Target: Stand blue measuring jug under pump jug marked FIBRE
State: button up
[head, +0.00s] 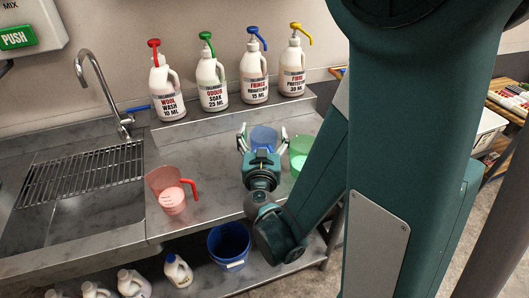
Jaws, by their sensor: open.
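The blue measuring jug (264,137) is on the steel bench in front of the raised ledge, roughly below the blue-topped FRINGE pump jug (254,75). My gripper (264,130) is open, with its fingers on either side of the blue jug. My gripper's body hides the jug's lower part, and I cannot tell whether the fingers touch it. The pump jug marked FIBRE (292,70), white with a yellow pump, stands at the ledge's right end, behind and to the right of the blue jug.
A green measuring jug (301,148) stands close on the right, partly behind my arm. A red jug (170,190) stands left. WOOL (168,92) and ODOUR (211,82) pump jugs share the ledge (232,113). A sink (75,205) is left; a blue bucket (229,243) is below.

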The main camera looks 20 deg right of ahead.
jog(key=shift+x, duration=1.45)
jog(key=shift+c, duration=0.6)
jog(key=c, duration=1.4)
jog(key=shift+r, duration=0.2)
jog(key=c, duration=0.6)
jog(key=shift+r+p, duration=1.7)
jog(key=shift+r, duration=3.1)
